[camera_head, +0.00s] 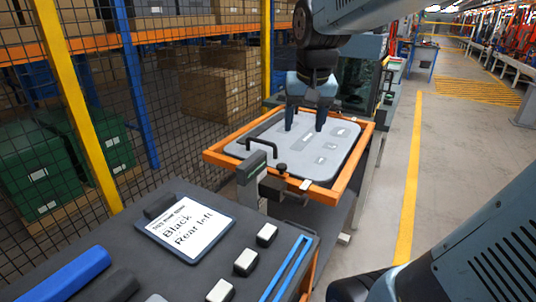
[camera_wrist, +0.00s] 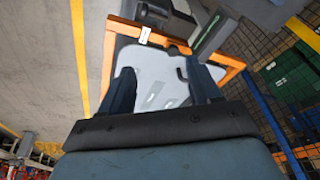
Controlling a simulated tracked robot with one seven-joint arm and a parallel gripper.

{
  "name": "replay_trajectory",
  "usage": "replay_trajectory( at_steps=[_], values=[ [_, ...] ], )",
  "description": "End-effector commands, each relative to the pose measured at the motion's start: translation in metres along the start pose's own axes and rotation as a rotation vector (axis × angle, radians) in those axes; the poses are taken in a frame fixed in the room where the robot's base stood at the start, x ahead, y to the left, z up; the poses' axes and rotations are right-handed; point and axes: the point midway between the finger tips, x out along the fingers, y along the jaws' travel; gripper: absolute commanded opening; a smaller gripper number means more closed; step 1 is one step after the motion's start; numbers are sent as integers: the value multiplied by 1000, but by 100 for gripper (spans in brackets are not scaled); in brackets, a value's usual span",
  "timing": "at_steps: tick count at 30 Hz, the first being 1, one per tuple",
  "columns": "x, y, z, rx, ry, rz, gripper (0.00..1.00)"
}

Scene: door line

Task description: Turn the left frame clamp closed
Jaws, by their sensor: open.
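A light grey door panel (camera_head: 300,146) lies in an orange frame (camera_head: 350,178), which also shows in the wrist view (camera_wrist: 107,62). At the frame's near edge stands a grey block (camera_head: 250,172), with a black bent handle (camera_head: 262,146) beside it. Just right of it is a small clamp-like part with a black knob (camera_head: 282,169). I cannot tell surely which of these is the left frame clamp or how it is turned. My gripper (camera_head: 305,126) is open and empty above the panel's far part. In the wrist view its fingers (camera_wrist: 164,84) stand apart over the panel.
A dark bench (camera_head: 130,235) with a label card (camera_head: 187,226) and several small blocks fills the near left. A mesh fence with yellow posts (camera_head: 75,100) runs along the left. The floor (camera_head: 460,140) at right is open beyond a yellow line.

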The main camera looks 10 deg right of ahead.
Motion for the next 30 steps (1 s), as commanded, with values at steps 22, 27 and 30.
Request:
replay_trajectory(
  at_steps=[22, 27, 30],
  values=[
    [96, -30, -127, 287, -265, 81, 63],
    [105, -30, -127, 293, -270, 83, 63],
    [116, -30, -123, 293, -271, 83, 63]
  ],
)
